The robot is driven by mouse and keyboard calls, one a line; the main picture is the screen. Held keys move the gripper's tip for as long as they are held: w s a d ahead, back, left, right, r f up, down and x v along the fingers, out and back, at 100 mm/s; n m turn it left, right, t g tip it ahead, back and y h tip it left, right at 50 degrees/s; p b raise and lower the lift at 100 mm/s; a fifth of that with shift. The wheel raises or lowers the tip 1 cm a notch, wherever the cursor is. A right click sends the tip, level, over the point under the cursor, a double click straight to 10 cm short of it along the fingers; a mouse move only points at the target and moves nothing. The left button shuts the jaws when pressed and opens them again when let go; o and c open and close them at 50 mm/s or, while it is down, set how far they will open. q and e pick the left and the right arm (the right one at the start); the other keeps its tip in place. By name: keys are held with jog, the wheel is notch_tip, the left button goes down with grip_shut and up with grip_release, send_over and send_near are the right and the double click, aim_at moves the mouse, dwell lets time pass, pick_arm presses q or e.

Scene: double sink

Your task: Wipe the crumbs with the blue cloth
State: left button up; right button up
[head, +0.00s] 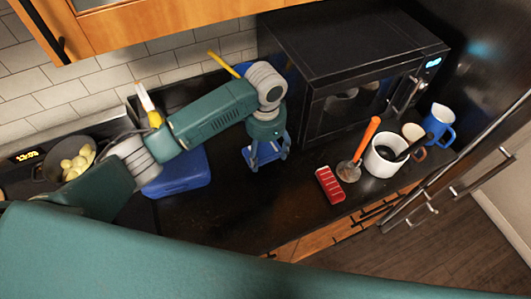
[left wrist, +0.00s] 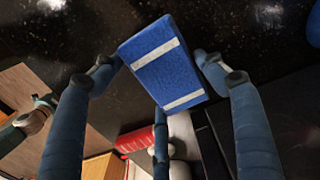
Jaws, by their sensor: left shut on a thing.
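My left gripper (head: 266,160) reaches down over the dark counter in front of the microwave. In the left wrist view its fingers (left wrist: 160,80) close around the blue cloth (left wrist: 160,62), a folded block with two white stripes. The cloth is mostly hidden by the fingers in the head view. The dark speckled counter surface lies close beyond the cloth; I cannot tell whether they touch. Pale specks show on the counter, but I cannot tell crumbs from the stone's pattern. My right gripper is not in view.
A black microwave (head: 345,60) stands behind right. A red-topped block (head: 330,185), an orange-handled tool (head: 366,140), a white pot (head: 382,160) and a blue mug (head: 438,122) are at the right. A blue box (head: 180,176) sits left. The front-middle counter (head: 245,210) is clear.

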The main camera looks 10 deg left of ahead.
pick_arm(q)
jog(key=shift+r, duration=0.1)
jog(key=shift+r, duration=1.45)
